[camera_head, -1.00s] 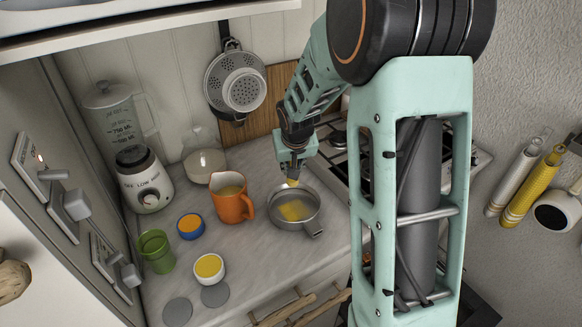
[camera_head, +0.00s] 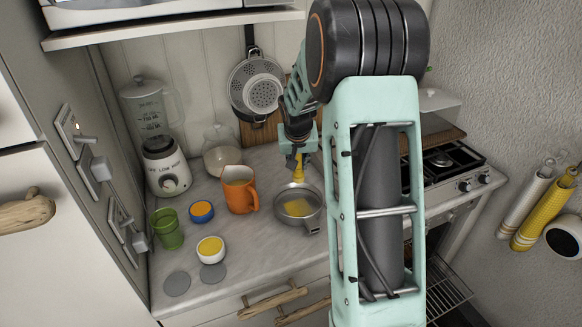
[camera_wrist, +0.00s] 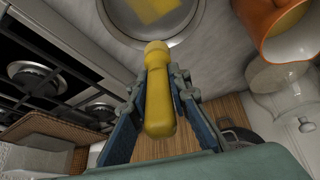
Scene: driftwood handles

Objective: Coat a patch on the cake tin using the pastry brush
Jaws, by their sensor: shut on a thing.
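My gripper (camera_head: 297,158) is above the tin's back side. It is shut on the yellow pastry brush (camera_wrist: 160,105), whose handle sits between the two dark fingers in the wrist view. In the head view the brush (camera_head: 298,174) points down over the tin, seemingly clear of the patch. Its bristles are not clearly visible.
Left of the tin stand an orange jug (camera_head: 239,190), a blue-rimmed bowl (camera_head: 202,211), a white bowl of yellow (camera_head: 210,250) and a green cup (camera_head: 167,229). A blender (camera_head: 164,165) and glass jar (camera_head: 221,158) stand behind. The stove (camera_head: 450,165) is at right.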

